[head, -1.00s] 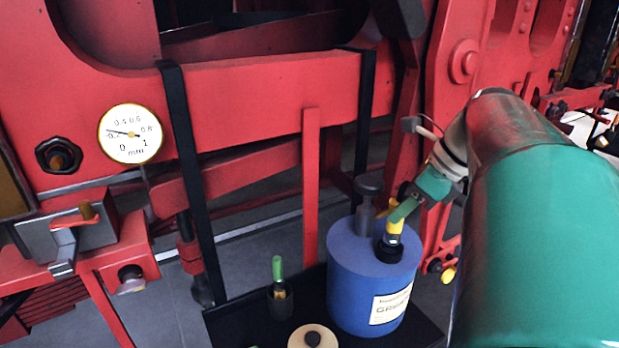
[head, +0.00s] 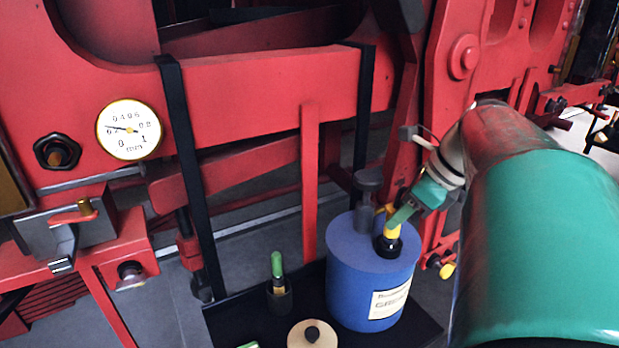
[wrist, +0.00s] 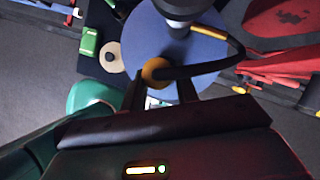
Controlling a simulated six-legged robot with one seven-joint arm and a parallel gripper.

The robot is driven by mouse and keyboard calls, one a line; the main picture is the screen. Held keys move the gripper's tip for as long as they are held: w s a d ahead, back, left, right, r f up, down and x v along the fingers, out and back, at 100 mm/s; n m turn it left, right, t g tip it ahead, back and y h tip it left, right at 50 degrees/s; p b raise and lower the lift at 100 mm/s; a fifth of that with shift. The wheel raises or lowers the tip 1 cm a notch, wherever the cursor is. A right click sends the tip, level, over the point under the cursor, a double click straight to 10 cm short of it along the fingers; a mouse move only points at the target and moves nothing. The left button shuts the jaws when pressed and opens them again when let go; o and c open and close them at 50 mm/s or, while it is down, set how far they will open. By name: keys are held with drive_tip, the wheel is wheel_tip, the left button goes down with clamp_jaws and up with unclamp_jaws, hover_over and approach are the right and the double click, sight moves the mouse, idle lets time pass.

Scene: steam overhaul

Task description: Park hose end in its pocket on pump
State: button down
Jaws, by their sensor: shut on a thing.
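The pump is a blue drum (head: 350,285) with a cream label and a dark grey pump head (head: 369,180) on its lid. A black ring-shaped pocket (head: 388,247) sits near the lid's right edge. My gripper (head: 398,216) is over this pocket, shut on the yellow hose end (head: 393,229). The hose end stands upright at the pocket's mouth; how deep it sits inside cannot be told. In the wrist view the hose end (wrist: 156,70) is by my fingertips, and the black hose (wrist: 215,66) curves from it around the pump head.
The drum stands on a black tray (head: 235,325) with a green-handled tool (head: 277,272) in a dark cup and a cream disc (head: 312,336). Red locomotive framing and black straps stand close behind. A dial gauge (head: 129,129) hangs at left.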

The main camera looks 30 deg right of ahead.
drive_tip(key=shift+f, duration=0.45)
drive_tip(key=c, duration=1)
unclamp_jaws()
drive_tip(key=shift+o, duration=0.2)
drive_tip(key=v, duration=1.4)
drive_tip(key=w+a+f+n+h, duration=0.1)
drive_tip(key=a+f+n, duration=0.9)
drive_tip(key=a+n, duration=0.3)
drive_tip(key=w+a+f+n+h, duration=0.1)
drive_tip(key=a+f+n+h, duration=0.1)
drive_tip(key=a+f+n, duration=0.8)
drive_tip(key=a+n, duration=0.4)
drive_tip(key=n, duration=0.2)
drive_tip(key=shift+f+n+t, duration=0.2)
drive_tip(key=shift+n+t, duration=0.1)
drive_tip(key=shift+n, duration=0.1)
